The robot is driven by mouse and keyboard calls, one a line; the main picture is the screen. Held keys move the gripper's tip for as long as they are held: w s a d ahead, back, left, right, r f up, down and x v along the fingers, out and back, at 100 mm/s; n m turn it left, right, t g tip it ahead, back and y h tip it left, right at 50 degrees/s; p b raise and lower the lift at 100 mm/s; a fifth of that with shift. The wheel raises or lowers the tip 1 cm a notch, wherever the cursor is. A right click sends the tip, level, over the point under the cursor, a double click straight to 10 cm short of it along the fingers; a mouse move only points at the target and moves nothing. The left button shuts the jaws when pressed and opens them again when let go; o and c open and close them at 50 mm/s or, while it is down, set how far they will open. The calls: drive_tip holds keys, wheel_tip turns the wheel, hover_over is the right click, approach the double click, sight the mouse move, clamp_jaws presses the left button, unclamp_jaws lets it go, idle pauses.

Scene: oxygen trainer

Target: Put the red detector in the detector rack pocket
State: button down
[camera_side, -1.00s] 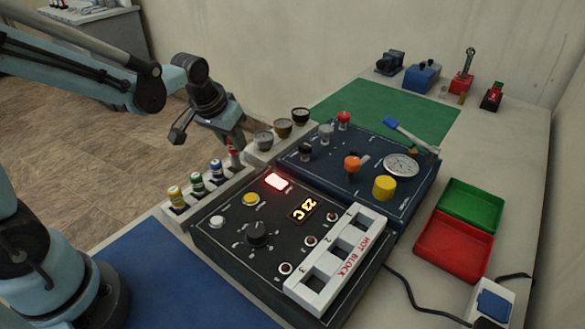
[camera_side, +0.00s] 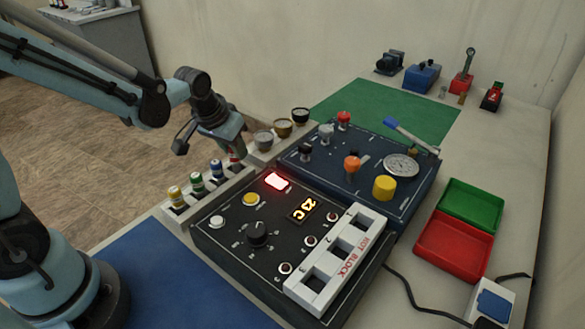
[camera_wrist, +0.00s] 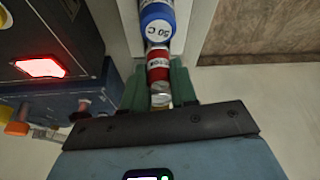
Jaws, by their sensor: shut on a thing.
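The red cylinder (camera_wrist: 158,68), which I take as the red detector, has a white band with lettering and a clear, shiny end. My gripper (camera_wrist: 160,92) has its green fingers shut around that end in the wrist view. In the side view my gripper (camera_side: 231,147) reaches down over the far end of the white rack (camera_side: 208,192) and hides most of the red piece (camera_side: 236,157). The red piece appears upright at the rack; I cannot tell whether it is still seated. I cannot tell which opening is the detector rack pocket.
Blue (camera_side: 216,168), green (camera_side: 196,182) and yellow (camera_side: 176,196) vials stand in the same rack. Several cups (camera_side: 284,128) are just behind. A black control box (camera_side: 232,245) with a white hot block (camera_side: 340,262) and a blue panel (camera_side: 335,175) lie to the right.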

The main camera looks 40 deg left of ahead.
drive_tip(key=shift+f, duration=0.5)
drive_tip(key=c, duration=0.8)
unclamp_jaws()
drive_tip(key=a+v, duration=0.1)
drive_tip(key=v, duration=1.1)
drive_tip(key=s+d+f+m+t, duration=0.2)
drive_tip(key=s+d, duration=0.2)
drive_tip(key=s, duration=0.2)
drive_tip(key=shift+s+d+t+h, duration=0.2)
drive_tip(key=shift+t+h, duration=0.1)
drive_tip(key=shift+h, duration=0.1)
